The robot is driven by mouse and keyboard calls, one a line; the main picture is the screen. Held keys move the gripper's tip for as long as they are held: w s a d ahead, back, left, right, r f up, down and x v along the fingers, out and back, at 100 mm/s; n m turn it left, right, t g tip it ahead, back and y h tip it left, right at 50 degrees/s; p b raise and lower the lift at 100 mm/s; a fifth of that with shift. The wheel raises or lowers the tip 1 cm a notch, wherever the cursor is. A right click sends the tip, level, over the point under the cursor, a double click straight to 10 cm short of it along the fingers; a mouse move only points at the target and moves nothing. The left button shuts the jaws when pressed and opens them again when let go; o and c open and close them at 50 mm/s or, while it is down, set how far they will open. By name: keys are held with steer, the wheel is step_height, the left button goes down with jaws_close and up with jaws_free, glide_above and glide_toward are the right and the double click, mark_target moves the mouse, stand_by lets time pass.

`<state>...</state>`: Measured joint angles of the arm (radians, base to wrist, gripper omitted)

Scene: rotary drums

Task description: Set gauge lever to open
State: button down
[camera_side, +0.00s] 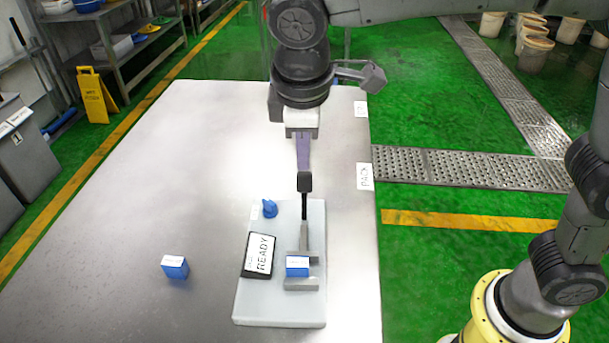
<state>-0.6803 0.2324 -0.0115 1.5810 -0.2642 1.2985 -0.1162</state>
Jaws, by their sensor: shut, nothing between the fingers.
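A pale fixture plate (280,314) lies on the metal table. On its right side stands a lever with a black knob (304,182) and dark rod, looking upright, above a grey bracket (308,238). I take this as the gauge lever; no open mark is readable. My gripper (303,167) points straight down, its narrow purple fingers shut and empty. Its tips are right at the top of the black knob; I cannot tell whether they touch it. A black-framed sign reading READY (260,255) sits left of the bracket.
A blue labelled block (297,266) sits at the bracket. A small blue knob (269,208) is at the plate's back left. Another blue labelled block (175,267) stands on the table (190,180) to the left. The table's left and back are clear.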

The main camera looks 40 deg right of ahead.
mark_target(305, 179)
steer(key=shift+w+d+f, duration=0.7)
steer(key=shift+w+f, duration=0.1)
steer(key=shift+f, duration=0.95)
steer(key=shift+w+d+f, duration=0.65)
steer(key=shift+w+f, duration=0.2)
steer(key=shift+f, duration=0.95)
steer(key=shift+w+d+f, duration=0.7)
steer(key=shift+w+f, duration=0.1)
steer(key=shift+f, duration=0.95)
steer(key=shift+d, duration=0.1)
steer(key=shift+w+d+f, duration=0.25)
steer(key=shift+w+d, duration=0.25)
steer(key=shift+w, duration=0.15)
steer(key=shift+s, duration=0.1)
